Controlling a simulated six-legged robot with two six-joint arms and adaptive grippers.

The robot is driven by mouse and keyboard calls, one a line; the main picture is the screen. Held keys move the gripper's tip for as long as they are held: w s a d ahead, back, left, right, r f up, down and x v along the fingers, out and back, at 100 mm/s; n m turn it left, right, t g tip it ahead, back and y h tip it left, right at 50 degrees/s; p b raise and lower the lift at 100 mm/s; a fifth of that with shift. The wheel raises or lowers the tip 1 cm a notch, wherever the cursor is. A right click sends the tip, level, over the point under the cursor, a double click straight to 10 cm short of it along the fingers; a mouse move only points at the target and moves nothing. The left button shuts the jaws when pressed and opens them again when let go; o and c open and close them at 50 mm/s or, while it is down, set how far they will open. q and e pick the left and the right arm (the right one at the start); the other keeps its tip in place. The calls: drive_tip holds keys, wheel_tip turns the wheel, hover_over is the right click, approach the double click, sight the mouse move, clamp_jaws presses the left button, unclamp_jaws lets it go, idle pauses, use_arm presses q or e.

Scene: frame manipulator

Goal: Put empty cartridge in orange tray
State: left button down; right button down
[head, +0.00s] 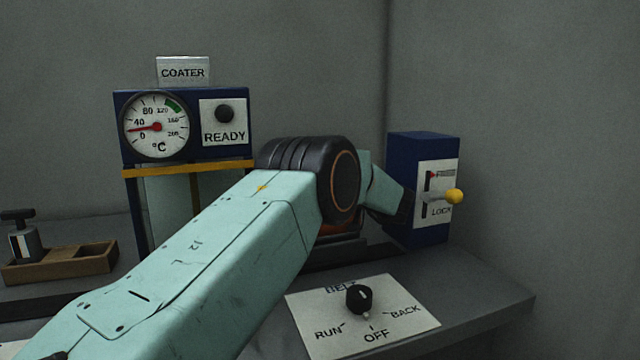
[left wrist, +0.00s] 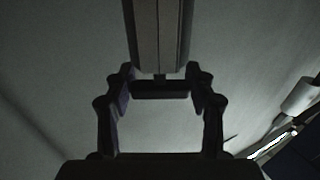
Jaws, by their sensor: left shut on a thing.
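In the left wrist view my left gripper (left wrist: 160,90) is shut on the dark crossbar of a cartridge (left wrist: 158,38). Its long grey body points away from the fingers. I cannot tell whether it is empty. In the head view my left arm reaches across to the right, and its own elbow and wrist hide the gripper and cartridge. A similar grey piece (head: 24,243) with a black T-handle stands in a brown wooden tray (head: 62,266) at the left. An orange patch (head: 345,228) shows behind my arm; I cannot tell whether it is the orange tray. My right gripper is out of view.
The blue coater (head: 186,105) with dial and READY button stands behind my arm. A blue box (head: 408,148) with a yellow-knobbed lever (head: 453,196) stands at the right. A belt knob panel (head: 362,325) lies in front. Walls close the back and right.

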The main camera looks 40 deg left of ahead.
use_arm(q)
drive_tip(key=shift+c, duration=2.3)
unclamp_jaws()
drive_tip(key=shift+f, duration=0.1)
drive_tip(key=shift+d+r, duration=0.2)
drive_tip(key=shift+d, duration=0.05)
drive_tip(key=s+d+p, duration=0.1)
drive_tip(key=d+p, duration=0.2)
drive_tip(key=d, duration=0.8)
drive_tip(key=shift+d, duration=0.25)
drive_tip(key=shift+o, duration=0.4)
